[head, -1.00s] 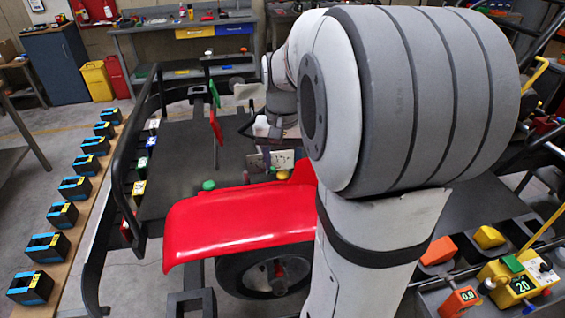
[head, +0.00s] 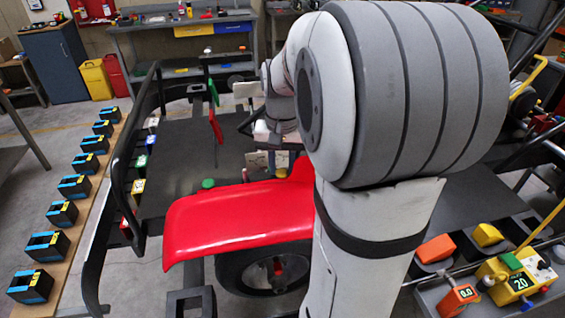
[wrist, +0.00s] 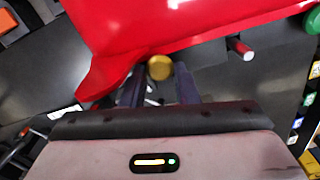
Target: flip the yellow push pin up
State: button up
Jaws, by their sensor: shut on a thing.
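In the wrist view the yellow push pin (wrist: 159,68) shows as a round yellow head between my gripper's dark fingertips (wrist: 158,88), at the edge of a red panel. My gripper is shut on it. The pin's shaft is hidden, and I cannot tell which way the pin points. In the head view my gripper is at the far end of my arm, small and partly hidden, behind the red fender (head: 235,215).
A green knob (head: 208,183) stands by the fender's left side; it also shows in the wrist view (wrist: 313,20). A red-tipped rod (wrist: 240,48) lies right of the pin. Dark frame bars (head: 115,190) run along the left. The dark kart floor (head: 180,155) has clear room.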

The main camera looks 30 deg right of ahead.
aim_at(282, 170)
grip_shut()
jog(key=shift+r+p, duration=0.45)
jog(key=shift+r, duration=0.35)
jog(key=o, duration=1)
grip_release()
jog(key=shift+o, duration=0.2)
notch_tip(282, 170, up, 8)
jog(key=shift+b, duration=0.4)
jog(key=shift+f, duration=0.15)
